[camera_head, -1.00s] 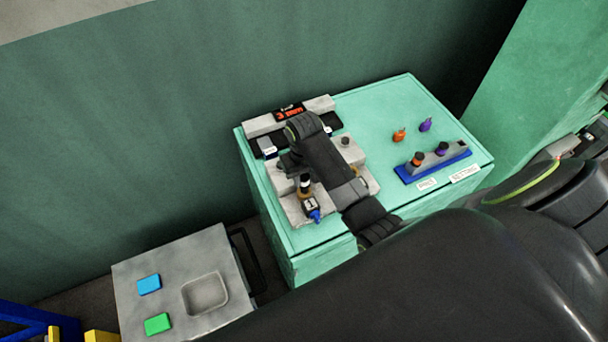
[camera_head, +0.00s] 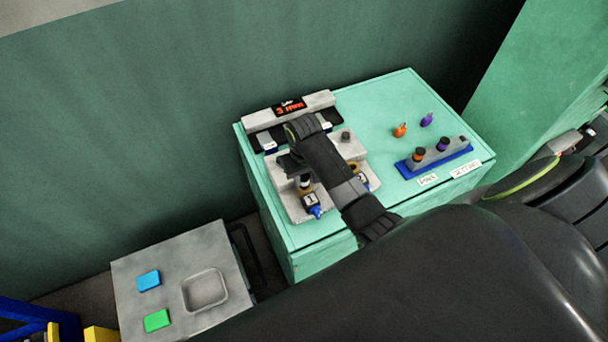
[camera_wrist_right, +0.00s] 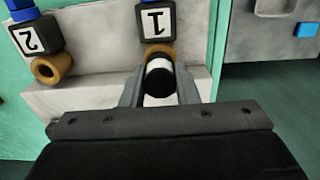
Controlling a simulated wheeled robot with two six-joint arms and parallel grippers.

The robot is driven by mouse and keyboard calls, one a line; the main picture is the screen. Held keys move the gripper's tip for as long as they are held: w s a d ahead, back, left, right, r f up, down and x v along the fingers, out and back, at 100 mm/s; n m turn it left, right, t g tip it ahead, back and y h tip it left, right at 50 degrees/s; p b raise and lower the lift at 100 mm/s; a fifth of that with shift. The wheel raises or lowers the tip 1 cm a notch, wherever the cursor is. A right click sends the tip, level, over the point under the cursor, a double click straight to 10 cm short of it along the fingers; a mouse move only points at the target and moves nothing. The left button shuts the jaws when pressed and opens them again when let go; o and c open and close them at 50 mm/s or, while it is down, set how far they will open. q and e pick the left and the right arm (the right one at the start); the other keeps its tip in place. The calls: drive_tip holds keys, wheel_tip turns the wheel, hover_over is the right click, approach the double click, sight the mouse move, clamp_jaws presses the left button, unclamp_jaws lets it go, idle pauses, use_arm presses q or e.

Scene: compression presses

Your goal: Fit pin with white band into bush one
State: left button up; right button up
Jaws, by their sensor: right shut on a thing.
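My right gripper (camera_wrist_right: 160,88) is shut on the pin with the white band (camera_wrist_right: 160,79), which has a black top. In the head view the pin (camera_head: 304,180) stands roughly upright beside the gripper (camera_head: 292,163). Bush one (camera_wrist_right: 166,50), a brass ring by the cube marked 1 (camera_wrist_right: 156,20), shows as an arc just behind the pin. The pin is lined up over it or in it; its lower end is hidden, so I cannot tell how deep. The cube marked 1 also shows in the head view (camera_head: 310,199). My left gripper is out of view.
Bush two (camera_wrist_right: 52,69) sits by the cube marked 2 (camera_wrist_right: 37,38). A blue-based rack (camera_head: 436,158) holds pins at the right, with orange (camera_head: 400,130) and purple (camera_head: 427,119) items behind it. A display (camera_head: 290,106) stands at the back. A grey table (camera_head: 180,262) is at lower left.

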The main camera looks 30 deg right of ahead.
drive_tip(key=shift+f, duration=0.55)
drive_tip(key=o, duration=1.1)
drive_tip(key=shift+r, duration=0.1)
